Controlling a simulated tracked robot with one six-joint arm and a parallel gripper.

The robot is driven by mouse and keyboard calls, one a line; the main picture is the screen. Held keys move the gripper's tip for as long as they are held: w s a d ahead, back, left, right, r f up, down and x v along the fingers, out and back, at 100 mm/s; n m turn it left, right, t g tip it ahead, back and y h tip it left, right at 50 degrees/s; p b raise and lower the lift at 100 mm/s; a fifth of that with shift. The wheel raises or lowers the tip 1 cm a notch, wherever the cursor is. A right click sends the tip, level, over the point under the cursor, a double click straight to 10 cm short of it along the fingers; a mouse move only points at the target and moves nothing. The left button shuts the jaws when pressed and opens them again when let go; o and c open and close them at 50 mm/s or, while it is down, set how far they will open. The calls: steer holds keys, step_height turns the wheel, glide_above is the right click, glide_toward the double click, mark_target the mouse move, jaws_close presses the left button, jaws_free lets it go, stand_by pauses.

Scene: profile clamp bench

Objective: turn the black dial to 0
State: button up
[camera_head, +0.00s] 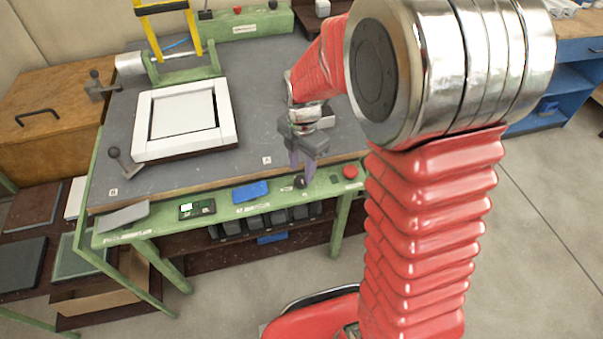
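The black dial (299,182) is a small dark knob on the green front panel of the bench, left of a red button. My gripper (302,172) comes down from above, with its fingertips at the dial. The fingers partly cover the dial, and I cannot tell whether they touch it. The finger gap is too small in the picture to tell open from shut. The dial's pointer and scale marks are too small to read.
The red button (350,171) sits right of the dial. A blue block (250,191) and a small display (197,208) are further left on the panel. A white frame (222,112) lies on the grey benchtop (262,75). A black-knobbed lever (116,157) stands at the left.

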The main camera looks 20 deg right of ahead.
mark_target(302, 180)
step_height(302, 180, up, 10)
steer(key=shift+s+f, duration=0.15)
steer(key=shift+f, duration=0.05)
steer(key=shift+d, duration=0.1)
stand_by(0.5)
steer(key=s+r+m+t, duration=0.2)
steer(key=s+r+m, duration=0.2)
steer(key=s+m, duration=0.5)
steer(key=s+r+m+t, duration=0.3)
steer(key=s+r+m, duration=0.2)
steer(key=s+m, duration=0.5)
steer(key=shift+d+m, duration=0.2)
steer(key=shift+m, duration=2.1)
